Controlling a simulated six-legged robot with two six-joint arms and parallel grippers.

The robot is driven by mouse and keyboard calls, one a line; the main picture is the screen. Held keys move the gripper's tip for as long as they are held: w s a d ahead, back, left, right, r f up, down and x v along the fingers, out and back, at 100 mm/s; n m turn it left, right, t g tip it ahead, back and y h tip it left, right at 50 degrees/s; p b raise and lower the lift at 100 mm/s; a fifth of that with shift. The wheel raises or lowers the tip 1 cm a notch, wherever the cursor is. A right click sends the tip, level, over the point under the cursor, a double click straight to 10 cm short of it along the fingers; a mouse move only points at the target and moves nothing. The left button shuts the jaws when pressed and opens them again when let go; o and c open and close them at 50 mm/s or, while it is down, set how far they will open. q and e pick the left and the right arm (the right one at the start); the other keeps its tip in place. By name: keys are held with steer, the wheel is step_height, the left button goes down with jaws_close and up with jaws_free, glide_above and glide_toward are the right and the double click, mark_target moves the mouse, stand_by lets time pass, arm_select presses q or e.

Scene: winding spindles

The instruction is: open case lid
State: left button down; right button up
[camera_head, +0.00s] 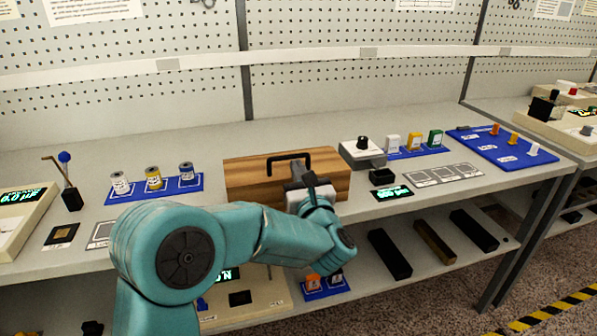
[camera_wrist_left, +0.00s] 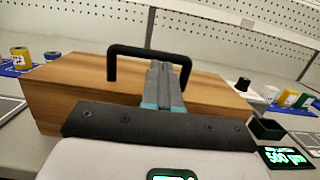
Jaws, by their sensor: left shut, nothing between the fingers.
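The wooden case (camera_head: 245,178) stands on the bench with its lid down and a black handle (camera_head: 289,154) on top. My left gripper (camera_head: 299,168) is in front of the case, its fingers shut and empty. In the left wrist view, the shut fingers (camera_wrist_left: 158,72) point at the black handle (camera_wrist_left: 140,49) and overlap its opening, below the bar. I cannot tell if they touch it. The wooden case (camera_wrist_left: 80,85) fills the middle of that view. My left arm hides part of the case front. My right gripper is not in view.
A blue tray with several spools (camera_head: 153,179) is left of the case. A white device with a black knob (camera_head: 362,150), a small black box (camera_head: 382,177) and a green display (camera_head: 392,193) are to its right. A pegboard wall (camera_head: 330,85) stands behind the bench.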

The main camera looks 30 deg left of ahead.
arm_select(q)
steer(key=shift+r, duration=0.45)
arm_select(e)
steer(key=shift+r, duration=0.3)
